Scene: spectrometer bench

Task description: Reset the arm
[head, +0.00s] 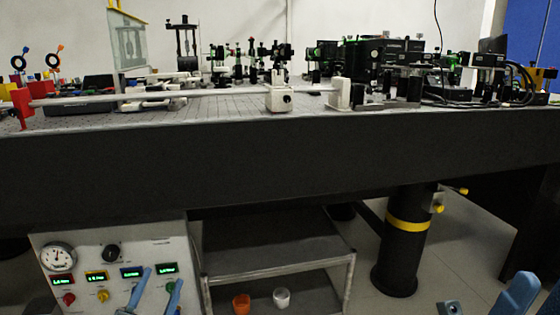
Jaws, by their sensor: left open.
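My left gripper (158,277) is at the bottom left, its two blue fingers apart with an empty gap between them. It is in front of the lower part of a grey control panel (100,250) and overlaps it in the picture; I cannot tell whether it touches. The panel has a round gauge (58,257), a black knob (112,252), several small lit displays and coloured knobs. No separate arm is clearly identifiable on the bench.
A long dark bench (220,160) spans the view. On it are a rail with a white carriage (278,99), a red end piece (22,108) and optical instruments. Below are a low shelf (270,245) with an orange cup (241,303) and white cup (282,297), and a black leg (402,255).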

